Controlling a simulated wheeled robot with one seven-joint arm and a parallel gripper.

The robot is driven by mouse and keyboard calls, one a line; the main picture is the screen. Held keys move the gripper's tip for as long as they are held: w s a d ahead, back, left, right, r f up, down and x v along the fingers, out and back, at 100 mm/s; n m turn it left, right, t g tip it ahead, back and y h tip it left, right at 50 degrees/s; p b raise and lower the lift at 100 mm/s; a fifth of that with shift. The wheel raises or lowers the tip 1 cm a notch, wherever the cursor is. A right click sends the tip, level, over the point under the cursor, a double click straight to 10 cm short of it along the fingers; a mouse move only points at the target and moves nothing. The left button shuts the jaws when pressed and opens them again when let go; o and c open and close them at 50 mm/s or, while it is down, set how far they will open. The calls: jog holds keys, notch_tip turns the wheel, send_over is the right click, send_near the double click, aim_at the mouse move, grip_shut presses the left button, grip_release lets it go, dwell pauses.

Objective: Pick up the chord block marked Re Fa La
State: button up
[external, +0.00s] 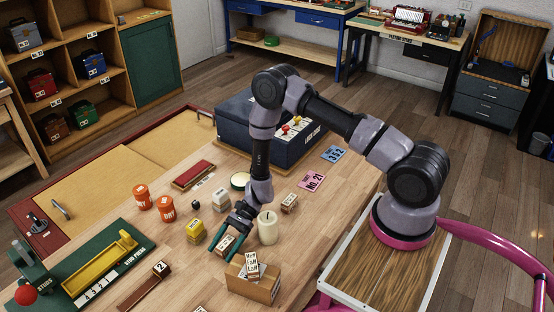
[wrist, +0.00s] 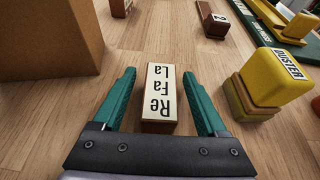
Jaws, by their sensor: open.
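The chord block marked Re Fa La (wrist: 160,98) is a wooden block with a white lettered top face. It lies on the tabletop, between the two teal fingers of my gripper (wrist: 164,82) in the wrist view. The fingers are open, with a visible gap of bare table on each side of the block. In the external view my gripper (external: 228,244) is low over the table, left of the candle, and its fingers partly hide the block.
A cream candle (external: 267,229) stands beside my wrist. A yellow duster (wrist: 270,82) sits on the other side. Orange tins (external: 168,208) stand farther left.

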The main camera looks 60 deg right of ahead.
grip_shut()
